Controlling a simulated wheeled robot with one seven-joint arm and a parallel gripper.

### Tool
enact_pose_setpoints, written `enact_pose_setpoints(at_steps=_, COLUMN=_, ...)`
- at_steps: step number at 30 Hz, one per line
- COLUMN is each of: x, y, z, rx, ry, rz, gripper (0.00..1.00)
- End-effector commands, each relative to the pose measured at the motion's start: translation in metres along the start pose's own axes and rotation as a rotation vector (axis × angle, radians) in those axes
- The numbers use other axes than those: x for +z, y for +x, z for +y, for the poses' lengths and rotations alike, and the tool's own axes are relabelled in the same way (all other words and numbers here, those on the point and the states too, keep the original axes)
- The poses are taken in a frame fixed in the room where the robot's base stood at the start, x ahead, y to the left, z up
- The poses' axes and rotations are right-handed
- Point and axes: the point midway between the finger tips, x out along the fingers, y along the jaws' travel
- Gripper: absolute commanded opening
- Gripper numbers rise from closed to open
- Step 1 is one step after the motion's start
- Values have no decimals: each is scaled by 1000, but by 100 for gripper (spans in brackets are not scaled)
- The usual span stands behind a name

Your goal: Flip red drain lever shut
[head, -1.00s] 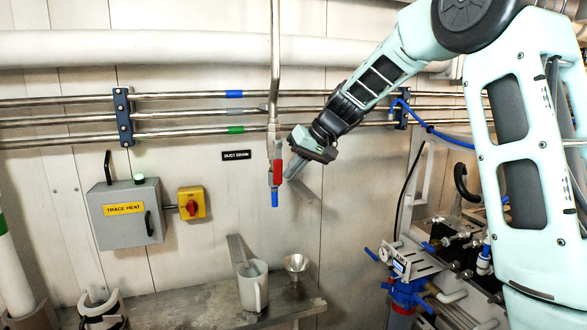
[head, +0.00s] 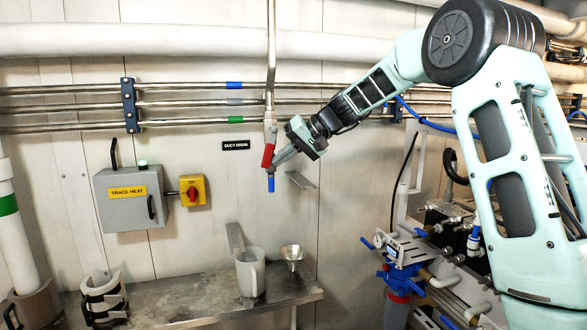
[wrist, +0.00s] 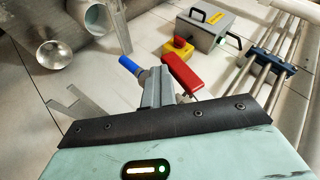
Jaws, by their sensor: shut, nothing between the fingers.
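The red drain lever (head: 268,155) is on the vertical drain pipe, tilted slightly with its lower end to the left. It also shows in the wrist view (wrist: 187,76), just beyond my fingers. Below it the pipe ends in a blue outlet tip (head: 271,184), seen in the wrist view too (wrist: 129,64). My gripper (head: 279,158) is shut and empty. Its fingertips are right beside the lever and valve, on the right side. I cannot tell whether they touch. The valve body is partly hidden behind my fingers.
A "DUCT DRAIN" label (head: 236,146) is on the wall left of the valve. A grey trace heat box (head: 132,200) and yellow-red switch (head: 193,190) are further left. A jug (head: 250,275) and a funnel (head: 292,256) stand on the shelf below. Horizontal pipes run behind.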

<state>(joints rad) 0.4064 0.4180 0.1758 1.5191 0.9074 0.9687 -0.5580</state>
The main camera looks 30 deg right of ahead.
Motion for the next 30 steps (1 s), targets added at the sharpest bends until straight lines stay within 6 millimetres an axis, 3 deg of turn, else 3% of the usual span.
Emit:
enact_pose_setpoints(at_steps=1, x=2, y=12, z=7, rx=-42, ry=15, rz=10, gripper=0)
enact_pose_setpoints(at_steps=6, x=2, y=22, z=0, rx=-176, ry=71, rz=40, gripper=0)
enact_pose_setpoints(at_steps=30, x=2, y=44, z=-42, rx=-787, ry=328, rz=177, gripper=0)
